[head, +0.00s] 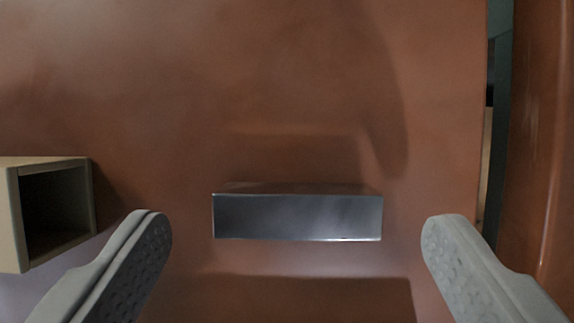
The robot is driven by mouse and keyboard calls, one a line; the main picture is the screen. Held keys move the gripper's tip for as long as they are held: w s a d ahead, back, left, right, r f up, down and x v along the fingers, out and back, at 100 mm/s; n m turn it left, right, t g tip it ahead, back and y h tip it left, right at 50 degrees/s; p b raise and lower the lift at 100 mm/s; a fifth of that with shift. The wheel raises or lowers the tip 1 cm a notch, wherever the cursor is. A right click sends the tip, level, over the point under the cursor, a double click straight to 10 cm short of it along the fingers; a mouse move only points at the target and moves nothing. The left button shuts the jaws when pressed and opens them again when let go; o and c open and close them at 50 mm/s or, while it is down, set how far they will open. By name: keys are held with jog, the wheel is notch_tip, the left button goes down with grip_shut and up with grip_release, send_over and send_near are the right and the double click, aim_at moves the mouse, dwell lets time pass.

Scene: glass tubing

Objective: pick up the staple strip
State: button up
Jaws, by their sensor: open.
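The staple strip (297,217) is a shiny silver-grey bar lying crosswise on a reddish-brown surface, near the middle of the head view. My gripper (296,232) is open, with one pale grey finger to the left of the strip and the other to its right. There is a gap between each fingertip and the strip's ends, and neither finger touches it. The strip is fully visible. How far above the surface the fingers are, I cannot tell.
A pale wooden open-fronted box (50,213) stands at the left, close to my left finger. The reddish-brown surface (200,70) is clear beyond the strip. Its right edge borders a dark gap, with another reddish-brown panel (540,130) past it.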

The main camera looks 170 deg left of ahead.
jog(key=shift+x, duration=1.05)
jog(key=c, duration=1.1)
jog(key=shift+r, duration=0.1)
